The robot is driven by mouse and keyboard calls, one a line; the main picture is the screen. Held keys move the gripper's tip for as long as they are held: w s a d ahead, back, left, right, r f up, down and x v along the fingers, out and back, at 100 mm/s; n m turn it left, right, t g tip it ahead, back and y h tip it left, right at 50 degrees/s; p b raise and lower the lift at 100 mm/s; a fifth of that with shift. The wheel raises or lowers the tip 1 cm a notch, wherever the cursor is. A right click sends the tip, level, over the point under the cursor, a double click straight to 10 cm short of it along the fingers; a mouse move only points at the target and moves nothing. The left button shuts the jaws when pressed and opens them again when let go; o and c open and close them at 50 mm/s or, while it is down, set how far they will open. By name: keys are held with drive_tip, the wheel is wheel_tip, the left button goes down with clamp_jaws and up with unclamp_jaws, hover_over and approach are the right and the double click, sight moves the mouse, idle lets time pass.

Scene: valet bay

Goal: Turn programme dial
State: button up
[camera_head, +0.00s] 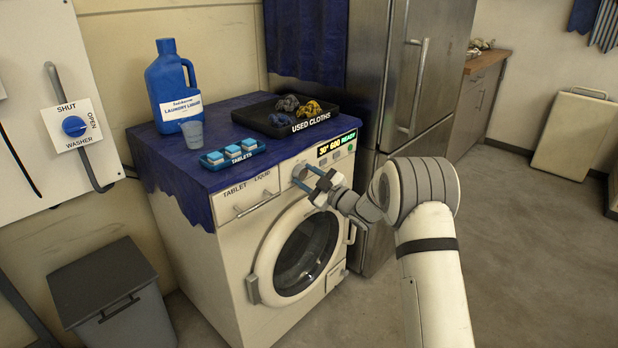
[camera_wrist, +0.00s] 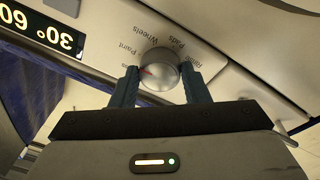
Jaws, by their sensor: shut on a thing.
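The programme dial (camera_wrist: 158,72) is a round silver knob with a red mark on the washer's front panel. In the wrist view the printed words around it, such as Paint, Wheels and Pads, appear upside down. My gripper (camera_wrist: 158,82) has one blue-grey finger on each side of the dial and is shut on it. In the head view my gripper (camera_head: 306,178) reaches the upper front of the white washing machine (camera_head: 228,265), and the dial shows only partly between the fingers. The lit display (camera_head: 336,145) beside it reads 30°, 600 and READY.
A blue cloth covers the washer top, with a laundry liquid jug (camera_head: 173,86), a cup (camera_head: 193,134), a tablets tray (camera_head: 233,155) and a used cloths tray (camera_head: 290,116). The round door (camera_head: 306,252) is closed below. A fridge (camera_head: 408,85) stands right; a grey bin (camera_head: 108,290) stands left.

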drive_tip(key=shift+a+r, duration=0.1)
drive_tip(key=shift+a, duration=0.05)
drive_tip(key=o, duration=1)
drive_tip(key=shift+p+v, duration=0.5)
drive_tip(key=shift+v, duration=3.5)
drive_tip(key=shift+w, duration=0.1)
